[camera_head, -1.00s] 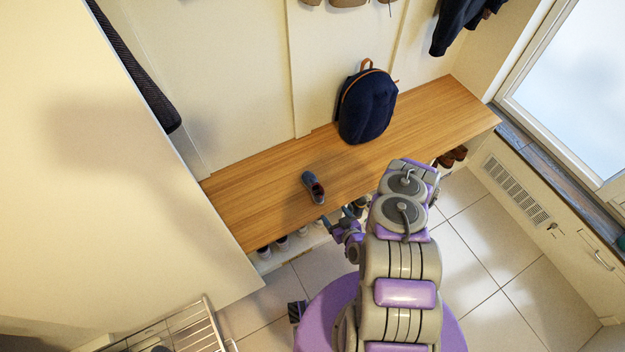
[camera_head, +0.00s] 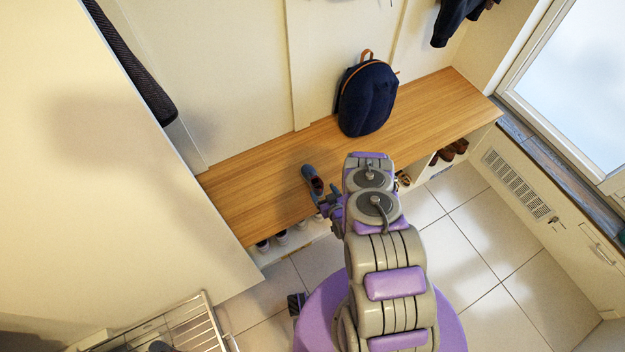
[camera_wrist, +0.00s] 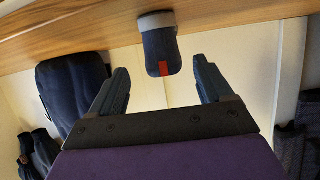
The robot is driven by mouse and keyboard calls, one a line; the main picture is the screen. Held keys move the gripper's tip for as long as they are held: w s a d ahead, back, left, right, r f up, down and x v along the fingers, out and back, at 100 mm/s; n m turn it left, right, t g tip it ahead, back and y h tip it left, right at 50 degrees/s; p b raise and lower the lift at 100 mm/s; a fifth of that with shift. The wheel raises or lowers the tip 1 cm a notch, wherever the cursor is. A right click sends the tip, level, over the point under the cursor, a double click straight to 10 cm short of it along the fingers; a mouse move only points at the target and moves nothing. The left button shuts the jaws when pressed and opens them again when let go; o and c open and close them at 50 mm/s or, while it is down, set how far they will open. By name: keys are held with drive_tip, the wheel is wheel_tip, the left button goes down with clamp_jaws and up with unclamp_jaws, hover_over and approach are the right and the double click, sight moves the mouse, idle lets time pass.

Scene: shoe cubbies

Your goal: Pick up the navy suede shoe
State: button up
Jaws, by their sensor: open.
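The navy shoe (camera_head: 312,179) lies on the wooden bench top near its front edge, left of the backpack. In the wrist view the navy shoe (camera_wrist: 161,50) shows its heel with a red tab and a pale sole, ahead of and between the fingers. My gripper (camera_head: 327,205) is at the shoe's near end in the head view, partly hidden by my own arm. In the wrist view my gripper (camera_wrist: 161,90) has its two fingers wide apart with nothing between the tips. A gap shows between the tips and the shoe.
The wooden bench (camera_head: 240,200) has cubbies below with several shoes. A navy backpack (camera_head: 367,97) stands on it against the wall. A tall pale panel (camera_head: 90,180) closes the left side. A metal rack (camera_head: 195,325) stands at lower left. The bench right of the backpack is clear.

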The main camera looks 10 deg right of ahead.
sight(318, 186)
drive_tip(key=shift+f+b+x, duration=0.15)
drive_tip(key=shift+b+x, duration=0.45)
drive_tip(key=shift+x, duration=0.75)
drive_tip(key=shift+f+b+x, duration=0.1)
drive_tip(key=shift+b+x, duration=0.5)
drive_tip(key=shift+x, duration=0.75)
drive_tip(key=shift+s+a, duration=0.15)
drive_tip(key=shift+s, duration=0.05)
drive_tip(key=c, duration=1.1)
drive_tip(key=shift+r, duration=0.15)
